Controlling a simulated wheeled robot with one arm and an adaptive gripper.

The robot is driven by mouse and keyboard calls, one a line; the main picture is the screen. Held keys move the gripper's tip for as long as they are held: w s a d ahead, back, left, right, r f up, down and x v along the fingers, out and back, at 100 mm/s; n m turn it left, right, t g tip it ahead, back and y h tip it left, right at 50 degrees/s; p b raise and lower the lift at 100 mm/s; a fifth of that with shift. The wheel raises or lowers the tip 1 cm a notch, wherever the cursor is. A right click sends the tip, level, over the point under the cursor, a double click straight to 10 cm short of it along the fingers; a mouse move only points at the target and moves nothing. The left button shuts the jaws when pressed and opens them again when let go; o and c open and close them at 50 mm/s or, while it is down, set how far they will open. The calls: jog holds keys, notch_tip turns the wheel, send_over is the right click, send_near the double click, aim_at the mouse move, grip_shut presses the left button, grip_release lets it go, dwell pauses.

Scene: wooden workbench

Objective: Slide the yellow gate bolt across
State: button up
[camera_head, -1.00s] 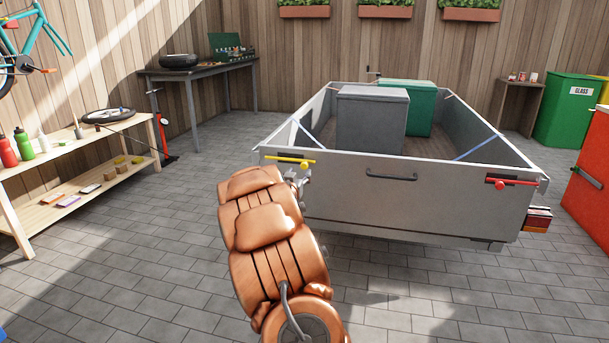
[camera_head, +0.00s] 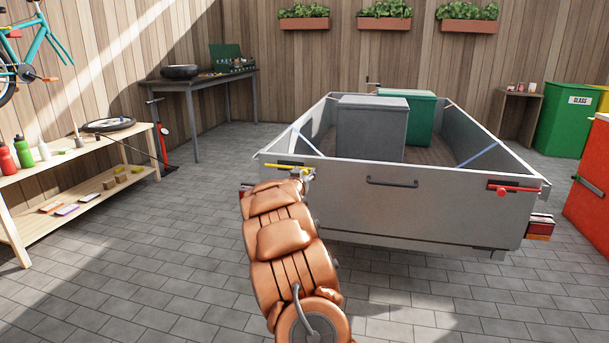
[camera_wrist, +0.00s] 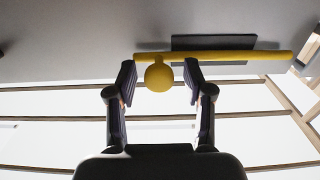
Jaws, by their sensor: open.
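The yellow gate bolt (camera_head: 286,167) is on the upper left of the grey trailer's tailgate (camera_head: 400,205). In the wrist view the bolt (camera_wrist: 230,56) is a horizontal yellow bar with a round knob (camera_wrist: 159,77) hanging near its left end. A dark plate lies behind the bar. My gripper (camera_wrist: 160,83) is open, with one finger on each side of the knob and visible gaps between. In the head view my gripper (camera_head: 304,174) is at the bolt, and my arm hides part of the area below it.
A red bolt (camera_head: 515,188) is on the tailgate's right side, and a dark handle (camera_head: 392,181) is in its middle. Grey and green boxes stand in the trailer. A wooden shelf (camera_head: 80,190) stands at left. The paved floor between is clear.

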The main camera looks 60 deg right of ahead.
jog(key=shift+d, duration=0.1)
jog(key=shift+c, duration=0.3)
grip_shut()
dwell(0.4)
